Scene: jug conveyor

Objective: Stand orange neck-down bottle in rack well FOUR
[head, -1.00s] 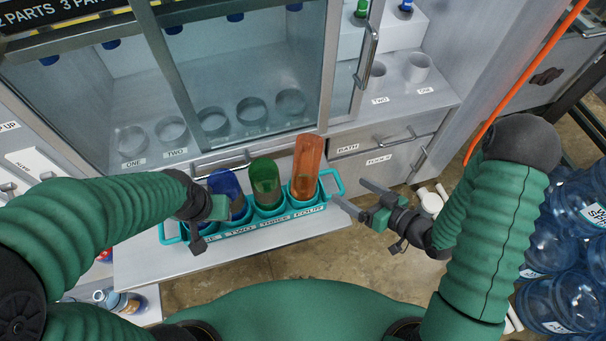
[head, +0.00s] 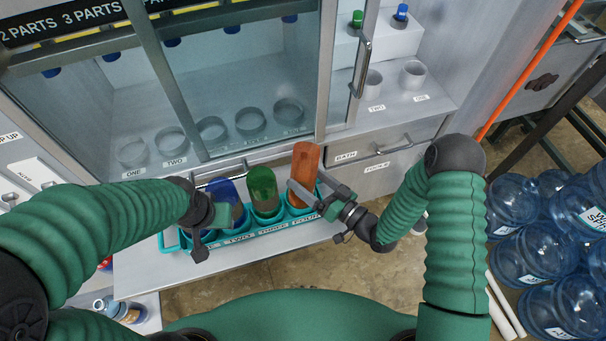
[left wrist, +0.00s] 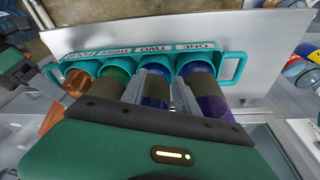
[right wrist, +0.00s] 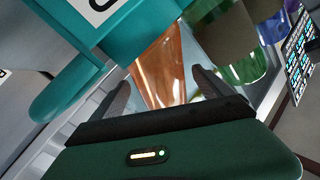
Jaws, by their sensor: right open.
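The orange bottle (head: 306,160) stands upright in well FOUR, at the right end of the teal rack (head: 270,228); its lower end is hidden. My right gripper (head: 318,191) is open at its lower part; in the right wrist view the orange bottle (right wrist: 160,68) shows between and beyond the spread fingers (right wrist: 160,88). My left gripper (head: 208,222) is at the rack's left part. In the left wrist view its fingers (left wrist: 160,92) close on the blue bottle (left wrist: 155,88) in well TWO. The green bottle (head: 263,185) stands in well THREE; a purple bottle (left wrist: 208,98) is in well ONE.
The rack sits on a grey shelf (head: 140,280) before a glass-fronted cabinet (head: 240,90) with numbered rings. A drawer (head: 385,150) is to the right. Large blue water jugs (head: 555,220) stand at the far right. A small bottle (head: 118,308) is at lower left.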

